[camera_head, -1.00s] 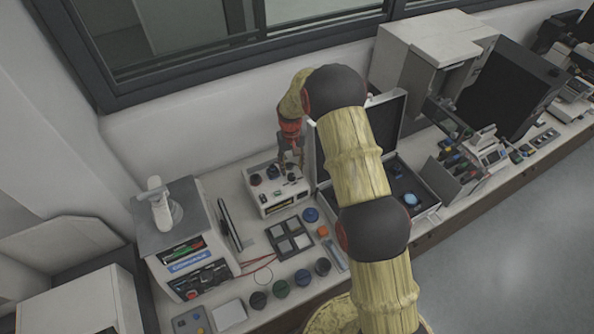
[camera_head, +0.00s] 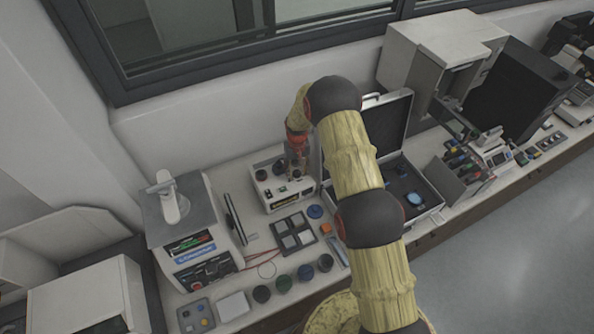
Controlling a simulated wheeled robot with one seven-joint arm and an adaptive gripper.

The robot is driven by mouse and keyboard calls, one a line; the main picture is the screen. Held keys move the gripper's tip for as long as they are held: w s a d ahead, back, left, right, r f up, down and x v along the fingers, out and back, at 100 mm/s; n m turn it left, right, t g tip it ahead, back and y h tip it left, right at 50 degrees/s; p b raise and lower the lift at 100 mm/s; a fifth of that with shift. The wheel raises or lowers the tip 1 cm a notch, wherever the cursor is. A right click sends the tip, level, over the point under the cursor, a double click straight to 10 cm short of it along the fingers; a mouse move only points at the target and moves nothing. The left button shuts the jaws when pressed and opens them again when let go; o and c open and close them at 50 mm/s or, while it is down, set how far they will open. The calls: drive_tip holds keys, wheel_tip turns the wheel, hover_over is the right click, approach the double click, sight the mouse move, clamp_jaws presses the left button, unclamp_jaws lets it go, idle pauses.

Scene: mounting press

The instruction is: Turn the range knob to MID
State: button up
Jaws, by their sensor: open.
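A small white instrument box (camera_head: 272,204) stands on the bench near the wall, with dark knobs on its sloped top. One dark knob (camera_head: 261,175) shows at its left; which knob is the range knob, and its setting, are too small to read. My gripper (camera_head: 297,172) is open and points down over the right part of the box's top. The fingers hide part of the panel there, and I cannot tell whether they touch a knob.
An open case (camera_head: 424,190) stands right of the box, its lid raised close to my arm. A dark tray of grey squares (camera_head: 293,233), a blue disc (camera_head: 315,211) and several dark round pieces (camera_head: 283,283) lie in front. A white machine (camera_head: 190,225) stands at the left.

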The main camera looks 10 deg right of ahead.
drive_tip(key=shift+c, duration=0.8)
clamp_jaws()
drive_tip(key=shift+m+b, duration=0.3)
drive_tip(key=shift+b, duration=0.15)
drive_tip(key=shift+f+m+b, duration=0.15)
drive_tip(key=shift+m+b, duration=0.75)
drive_tip(key=shift+b, duration=0.2)
drive_tip(key=m+b, duration=0.2)
drive_tip(key=shift+m, duration=0.4)
drive_tip(key=m+b, duration=0.3)
drive_tip(key=shift+w+m+b, duration=0.1)
drive_tip(key=shift+m+b, duration=0.6)
drive_tip(key=shift+m, duration=1)
drive_tip(key=shift+r, duration=0.2)
